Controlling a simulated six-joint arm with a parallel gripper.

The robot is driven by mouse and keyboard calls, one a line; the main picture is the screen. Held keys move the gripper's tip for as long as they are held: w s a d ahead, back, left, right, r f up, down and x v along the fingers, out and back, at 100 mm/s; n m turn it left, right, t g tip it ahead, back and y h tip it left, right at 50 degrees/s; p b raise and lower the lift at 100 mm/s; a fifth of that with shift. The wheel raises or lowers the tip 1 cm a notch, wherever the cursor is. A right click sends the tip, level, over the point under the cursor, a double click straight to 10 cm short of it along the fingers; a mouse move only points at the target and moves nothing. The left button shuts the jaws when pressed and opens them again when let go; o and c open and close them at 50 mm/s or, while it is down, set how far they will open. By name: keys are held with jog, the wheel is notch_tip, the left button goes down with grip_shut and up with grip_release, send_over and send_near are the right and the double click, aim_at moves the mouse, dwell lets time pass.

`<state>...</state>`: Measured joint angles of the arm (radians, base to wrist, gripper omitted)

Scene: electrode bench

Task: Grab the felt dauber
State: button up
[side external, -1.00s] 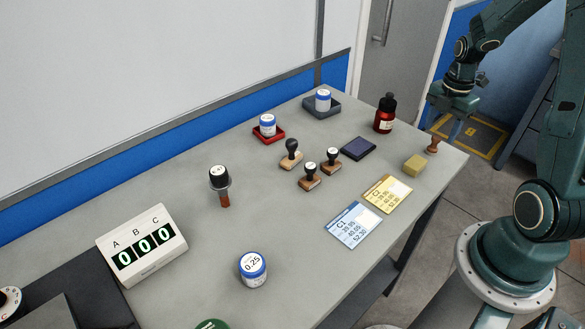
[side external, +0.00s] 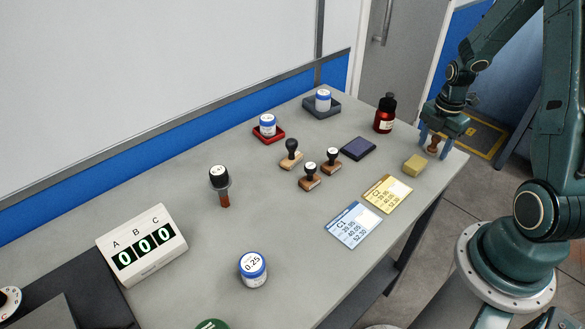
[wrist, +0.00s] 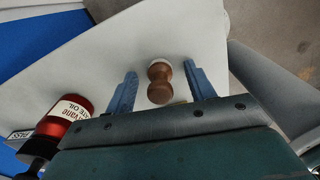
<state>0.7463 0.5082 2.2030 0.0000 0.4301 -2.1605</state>
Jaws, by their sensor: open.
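The felt dauber is a small brown wooden knob-shaped handle (side external: 434,145) with a pale base, standing at the table's far right corner. In the wrist view the dauber (wrist: 160,86) shows between my two blue fingers, with its pale end away from the palm. My gripper (side external: 435,141) is open above the corner, its fingers on either side of the dauber. In the wrist view the gripper (wrist: 160,70) shows a gap between each finger and the wood. Whether the fingers reach down to the table is unclear.
A dark red bottle with a black cap (side external: 385,114) stands close to the left of my gripper; it also shows in the wrist view (wrist: 68,112). A yellow sponge-like block (side external: 414,166) lies nearby in front. The table edge (side external: 462,160) is just beyond the dauber.

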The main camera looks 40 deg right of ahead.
aim_at(437, 137)
jog(key=shift+c, duration=0.2)
dwell(0.3)
jog(key=c, duration=1)
jog(key=shift+r, duration=0.1)
notch_tip(437, 137, up, 20)
dwell(0.7)
